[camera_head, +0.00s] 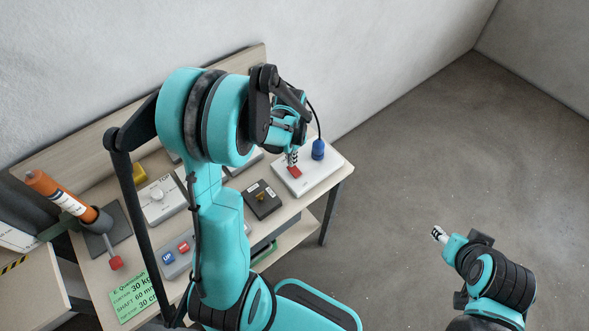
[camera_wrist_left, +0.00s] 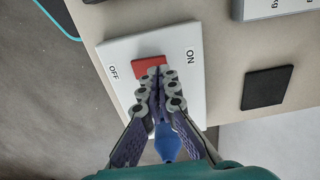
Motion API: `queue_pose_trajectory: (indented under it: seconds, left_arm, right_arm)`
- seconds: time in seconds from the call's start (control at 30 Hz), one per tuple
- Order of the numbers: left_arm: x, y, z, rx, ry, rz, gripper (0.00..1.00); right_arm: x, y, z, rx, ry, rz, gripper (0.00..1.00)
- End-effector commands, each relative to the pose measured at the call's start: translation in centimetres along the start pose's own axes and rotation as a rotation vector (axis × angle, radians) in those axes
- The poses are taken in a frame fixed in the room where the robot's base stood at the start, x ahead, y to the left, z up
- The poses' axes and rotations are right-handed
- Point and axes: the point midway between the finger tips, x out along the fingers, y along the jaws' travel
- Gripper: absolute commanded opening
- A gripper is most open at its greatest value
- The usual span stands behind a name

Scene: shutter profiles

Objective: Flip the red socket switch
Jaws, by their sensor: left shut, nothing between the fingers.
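The red socket switch (camera_head: 295,173) sits on a white plate (camera_head: 313,182) at the right end of the bench. In the left wrist view the red switch (camera_wrist_left: 148,68) lies between the OFF and ON labels of the white plate (camera_wrist_left: 120,50). My left gripper (camera_head: 291,158) is shut and empty, its fingertips at the switch. In the wrist view the left gripper (camera_wrist_left: 158,80) covers the switch's lower right part, towards ON. I cannot tell whether it touches, or which way the switch is tilted. My right gripper (camera_head: 438,234) is over the floor, away from the bench, too small to read.
A blue plug (camera_head: 318,149) with a black cable stands on the plate behind the switch. A dark box with a small knob (camera_head: 262,200), a panel with blue and red buttons (camera_head: 177,252) and an orange cylinder (camera_head: 60,194) share the bench. The floor at right is clear.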

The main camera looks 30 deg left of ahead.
Motion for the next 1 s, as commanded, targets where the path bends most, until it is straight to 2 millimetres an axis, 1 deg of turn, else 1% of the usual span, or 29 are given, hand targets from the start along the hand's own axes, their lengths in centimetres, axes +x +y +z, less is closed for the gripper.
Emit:
queue_pose_trajectory:
  seconds: [0.33, 1.0]
  left_arm:
    - [0.1, 0.0, 0.0, 0.000, 0.000, 0.000, 0.00]
    - [1.1, 0.0, 0.0, 0.000, 0.000, 0.000, 0.00]
  right_arm:
    - [0.1, 0.0, 0.1, 0.000, 0.000, 0.000, 0.46]
    - [0.8, 0.0, 0.6, 0.000, 0.000, 0.000, 0.46]
